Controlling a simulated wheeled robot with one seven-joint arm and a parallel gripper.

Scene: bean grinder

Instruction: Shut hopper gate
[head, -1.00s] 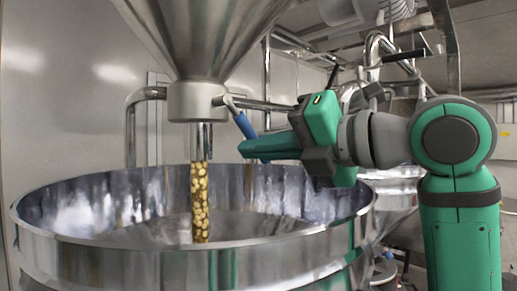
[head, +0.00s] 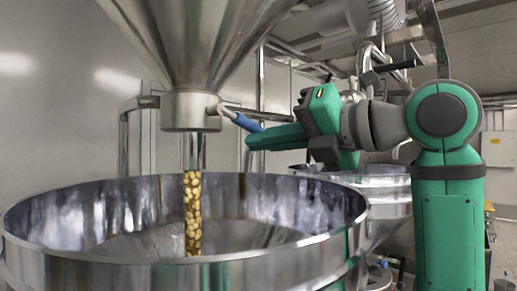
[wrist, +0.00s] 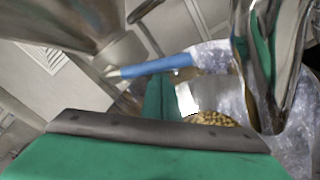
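The steel hopper (head: 190,35) narrows to a collar with the gate (head: 191,110) at its outlet. A column of beans (head: 192,210) shows below the outlet. The gate's blue lever handle (head: 246,123) sticks out to the right of the collar, slanting slightly down. My gripper (head: 250,140) is right under the handle, seemingly touching it from below. In the wrist view the handle (wrist: 155,66) crosses just beyond the tips of the green fingers (wrist: 160,95). The fingers look closed together, with the handle not between them.
A large open steel bowl (head: 180,262) stands under the outlet, its rim below my gripper. Beans (wrist: 212,119) also show in the wrist view. Another steel vessel (head: 375,180) stands behind on the right, with pipes above.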

